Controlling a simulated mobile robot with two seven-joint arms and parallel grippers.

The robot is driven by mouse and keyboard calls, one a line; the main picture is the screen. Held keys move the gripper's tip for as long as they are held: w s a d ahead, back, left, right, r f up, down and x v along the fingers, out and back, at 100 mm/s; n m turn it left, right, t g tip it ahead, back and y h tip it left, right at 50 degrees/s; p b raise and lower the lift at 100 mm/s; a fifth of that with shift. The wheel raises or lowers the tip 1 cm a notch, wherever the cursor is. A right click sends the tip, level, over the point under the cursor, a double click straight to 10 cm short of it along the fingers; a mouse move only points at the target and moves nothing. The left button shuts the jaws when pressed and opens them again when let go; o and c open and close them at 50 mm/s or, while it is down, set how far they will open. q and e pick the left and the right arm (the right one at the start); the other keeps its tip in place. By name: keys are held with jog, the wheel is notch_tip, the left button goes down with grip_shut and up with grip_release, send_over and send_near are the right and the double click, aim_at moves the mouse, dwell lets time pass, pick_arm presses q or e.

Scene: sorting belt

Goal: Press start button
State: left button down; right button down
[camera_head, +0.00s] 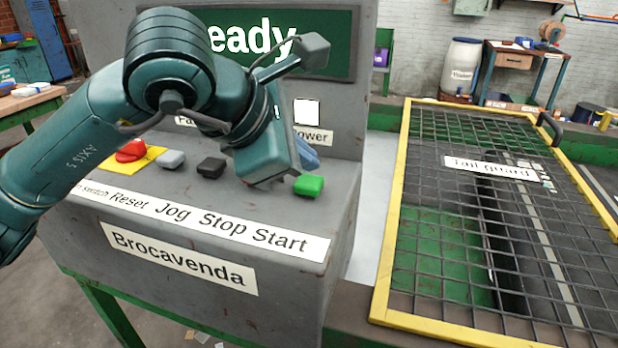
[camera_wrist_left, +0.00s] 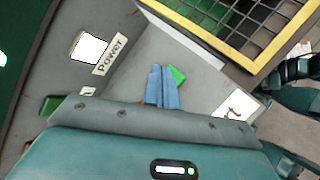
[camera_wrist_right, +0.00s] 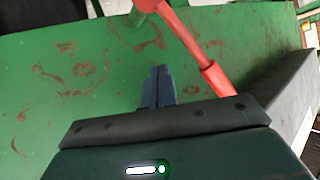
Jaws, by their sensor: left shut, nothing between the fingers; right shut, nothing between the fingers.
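The green start button (camera_head: 308,185) sits at the right end of the button row on the grey control box (camera_head: 180,280), above the word Start. My left gripper (camera_head: 307,153) is shut and empty. Its blue fingertips show just behind and above the button. In the left wrist view the shut fingers (camera_wrist_left: 162,85) partly cover the green button (camera_wrist_left: 178,75). I cannot tell whether they touch it. My right gripper (camera_wrist_right: 158,88) is shut and empty over a green surface with rust marks; it is outside the head view.
A black button (camera_head: 211,167), a grey button (camera_head: 171,160) and a red switch (camera_head: 131,151) on yellow sit left of the start button. The screen (camera_head: 335,40) ends in "eady". A yellow-framed mesh guard (camera_head: 396,200) stands at right. A red bar (camera_wrist_right: 195,45) is near my right gripper.

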dwell(0.4)
pick_arm(q)
jog(key=shift+f, duration=0.1)
jog(key=shift+f+b, duration=0.35)
jog(key=shift+b, duration=0.4)
jog(key=shift+f+b, duration=0.55)
jog(key=shift+b, duration=0.2)
dwell(0.5)
dwell(0.3)
jog(key=shift+r+p, duration=0.4)
jog(key=shift+r, duration=0.55)
jog(key=shift+r, duration=0.1)
